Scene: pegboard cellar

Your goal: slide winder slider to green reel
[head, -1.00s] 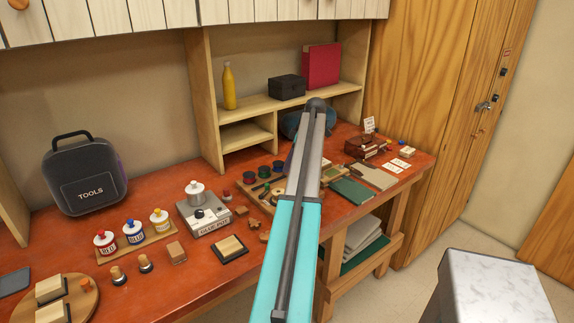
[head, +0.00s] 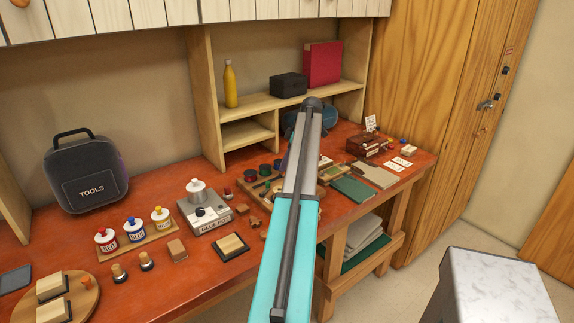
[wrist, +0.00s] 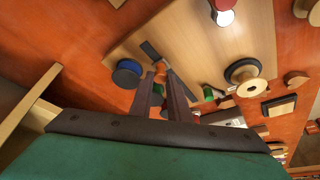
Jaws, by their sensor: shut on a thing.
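In the wrist view the pale wooden winder board (wrist: 195,45) lies on the red-orange bench. A small orange knob (wrist: 164,73), which looks like the slider, sits between the fingertips of my gripper (wrist: 161,76); the gripper is shut on it. A dark strip (wrist: 150,49) lies just beyond the fingertips. A blue reel (wrist: 127,73) is left of the fingers.
A red knob with a white end (wrist: 222,10) and a pale spool (wrist: 246,78) stand farther right in the wrist view. The glue pot (head: 205,212) and small wooden blocks (head: 253,222) are left of the arm. A shelf unit (head: 250,105) stands behind.

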